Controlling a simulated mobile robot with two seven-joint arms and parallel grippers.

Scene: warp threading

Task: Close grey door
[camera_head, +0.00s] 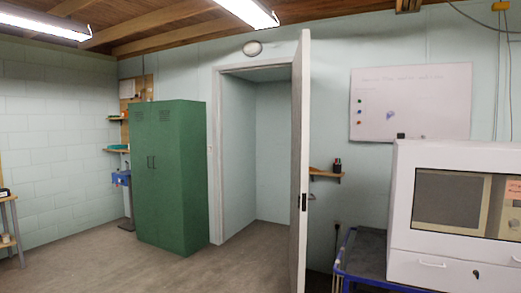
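A light grey door (301,160) stands wide open, seen nearly edge-on, hinged at the right side of a doorway. A dark latch plate (304,202) shows on its narrow edge, and a small handle (312,197) sticks out on its right side. The grey door frame (215,160) surrounds an opening into a small pale recess (270,150). Neither of my grippers is in view.
A green locker (170,175) stands left of the doorway. At the right, a white machine (455,215) sits by a blue-edged cart (350,265). The floor (230,270) before the doorway is clear. A small shelf (326,174) is on the wall right of the door.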

